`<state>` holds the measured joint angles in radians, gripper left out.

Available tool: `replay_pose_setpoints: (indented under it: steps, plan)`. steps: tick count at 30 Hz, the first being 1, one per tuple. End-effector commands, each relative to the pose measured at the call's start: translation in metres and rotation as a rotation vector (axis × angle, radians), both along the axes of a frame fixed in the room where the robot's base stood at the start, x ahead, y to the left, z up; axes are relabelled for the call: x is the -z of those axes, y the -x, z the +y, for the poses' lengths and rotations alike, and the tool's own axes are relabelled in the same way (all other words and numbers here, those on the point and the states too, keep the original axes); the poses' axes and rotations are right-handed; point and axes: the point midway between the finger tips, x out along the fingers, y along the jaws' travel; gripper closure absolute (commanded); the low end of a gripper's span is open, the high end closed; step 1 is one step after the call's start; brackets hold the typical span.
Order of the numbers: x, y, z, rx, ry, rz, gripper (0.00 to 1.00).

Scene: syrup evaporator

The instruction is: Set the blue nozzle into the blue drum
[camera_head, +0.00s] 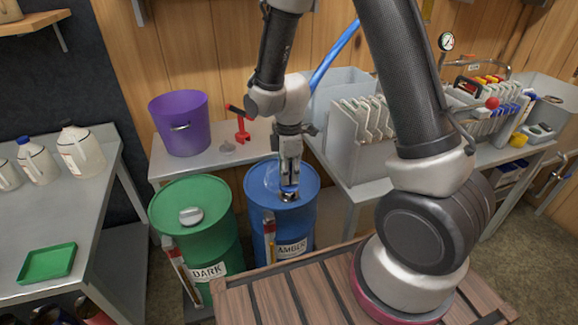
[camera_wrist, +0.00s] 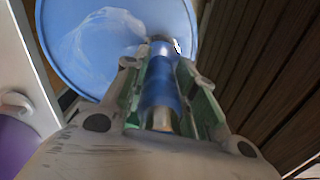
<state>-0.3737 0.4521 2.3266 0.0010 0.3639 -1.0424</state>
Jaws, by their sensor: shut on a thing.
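The blue drum (camera_head: 265,225), labelled AMBER, stands at the middle of the head view. Its light blue top (camera_wrist: 85,40) fills the upper left of the wrist view. My gripper (camera_head: 289,180) points down over the front right part of the drum top. It is shut on the blue nozzle (camera_wrist: 160,85), which lies between the two jaws with metal showing at both ends. In the head view the nozzle (camera_head: 289,189) shows as a small blue band at the fingertips, close to the drum top's opening. I cannot tell whether its tip is inside the opening.
A green drum (camera_head: 190,225) labelled DARK, with a grey cap on top, stands left of the blue drum. A purple bucket (camera_head: 181,125) and a red tool (camera_head: 242,130) are on the bench behind. A grey filter tank (camera_head: 360,145) stands to the right.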

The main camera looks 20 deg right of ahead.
Motion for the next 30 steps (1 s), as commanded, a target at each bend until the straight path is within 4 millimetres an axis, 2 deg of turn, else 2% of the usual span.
replay_pose_setpoints:
  steps: [11, 24, 30]
  plan:
    - [0.002, 0.000, 0.000, 0.000, 0.000, 0.000, 1.00]
    - [0.027, 0.001, 0.000, 0.000, 0.001, 0.001, 1.00]
    - [0.031, 0.000, 0.000, 0.000, 0.000, 0.000, 1.00]
